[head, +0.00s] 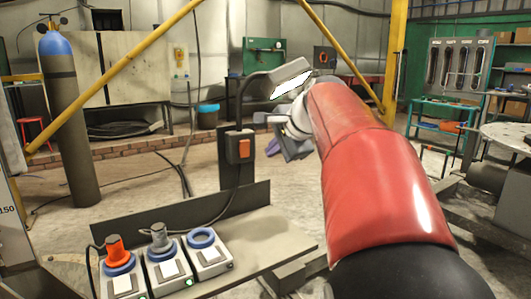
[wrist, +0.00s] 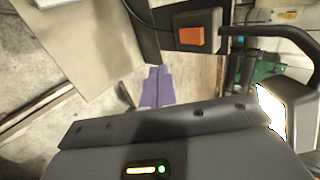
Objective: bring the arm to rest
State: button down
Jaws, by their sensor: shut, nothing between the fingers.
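My gripper (head: 272,147) shows at the end of my red arm in the head view, left of the forearm and partly hidden by it. Its two purple fingers point to the left, beside the post of the lamp. In the wrist view my gripper (wrist: 158,70) has its purple fingers side by side, with nothing between them. It hangs in the air, apart from the bench. The lamp (head: 291,84) has a lit white panel and stands close to my wrist. Its lit panel also shows at the right of the wrist view (wrist: 270,115).
A dark post with an orange switch (head: 244,149) rises from the bench (head: 272,240). Three charger-like boxes stand at its left: one with an orange knob (head: 115,250), one with a grey knob (head: 160,238), one with an empty blue ring (head: 201,237). Yellow frame beams (head: 396,60) stand behind.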

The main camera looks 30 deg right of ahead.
jog(key=shift+s+r, duration=0.2)
jog(key=shift+s, duration=0.2)
jog(key=s+a+f+n+g, duration=0.4)
jog(key=s+a+f+n, duration=1.3)
jog(key=s+a+f, duration=0.3)
notch_tip(320, 180, down, 3)
jog(key=shift+s+a+f+n, duration=0.1)
jog(key=shift+s+a+n, duration=0.25)
jog(key=shift+s, duration=0.4)
